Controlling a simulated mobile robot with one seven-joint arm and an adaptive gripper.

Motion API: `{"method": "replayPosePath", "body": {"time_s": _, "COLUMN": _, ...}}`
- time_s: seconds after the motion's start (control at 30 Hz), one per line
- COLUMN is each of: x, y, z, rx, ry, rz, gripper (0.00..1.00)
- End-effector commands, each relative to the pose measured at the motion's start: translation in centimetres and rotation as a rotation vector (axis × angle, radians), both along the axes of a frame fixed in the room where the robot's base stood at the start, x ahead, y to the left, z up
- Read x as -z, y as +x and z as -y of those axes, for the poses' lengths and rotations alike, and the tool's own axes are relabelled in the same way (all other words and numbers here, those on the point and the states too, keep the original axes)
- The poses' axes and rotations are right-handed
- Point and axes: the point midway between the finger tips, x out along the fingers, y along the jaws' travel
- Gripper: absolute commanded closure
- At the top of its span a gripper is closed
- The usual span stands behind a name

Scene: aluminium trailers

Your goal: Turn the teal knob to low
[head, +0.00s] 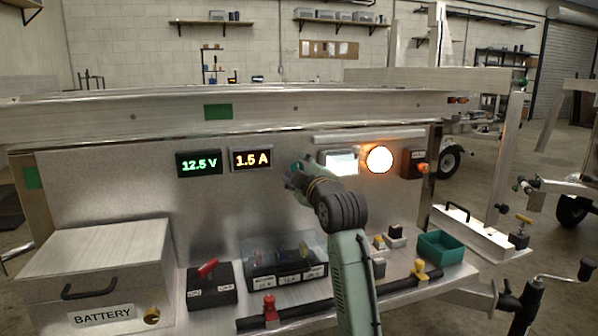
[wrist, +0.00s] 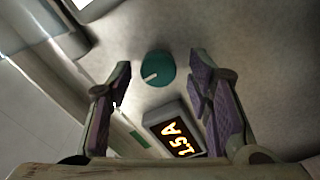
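The teal knob (wrist: 158,69) is a round dial with a white pointer line, set on the brushed metal panel. In the wrist view it lies just beyond and between the fingertips of my gripper (wrist: 158,75). The two fingers with purple pads are spread wide, apart from the knob, and hold nothing. The pointer is aimed toward the left of the wrist picture. No label for low is readable. In the head view my gripper (head: 292,182) is at the panel, and the knob (head: 296,166) shows only partly behind it.
A voltage display (head: 199,163) reads 12.5 V and a current display (head: 251,159) reads 1.5 A, left of the knob. A lit round lamp (head: 379,159) is to the right. A battery box (head: 95,270), a clear-lidded case (head: 285,265) and a teal bin (head: 441,247) stand on the shelf below.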

Motion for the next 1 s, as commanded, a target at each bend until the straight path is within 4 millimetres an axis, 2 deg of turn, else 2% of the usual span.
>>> {"method": "replayPosePath", "body": {"time_s": 0.37, "x": -0.1, "y": -0.6, "z": 0.4, "rx": 0.002, "ry": 0.001, "rz": 0.002, "gripper": 0.52}}
{"method": "replayPosePath", "body": {"time_s": 0.47, "x": -0.1, "y": -2.0, "z": 0.8, "rx": 0.003, "ry": 0.0, "rz": 0.004, "gripper": 0.52}}
{"method": "replayPosePath", "body": {"time_s": 0.8, "x": -0.1, "y": -8.8, "z": 2.9, "rx": 0.003, "ry": 0.0, "rz": 0.003, "gripper": 0.52}}
{"method": "replayPosePath", "body": {"time_s": 1.0, "x": -0.1, "y": -11.0, "z": 3.6, "rx": 0.001, "ry": 0.001, "rz": 0.002, "gripper": 0.52}}
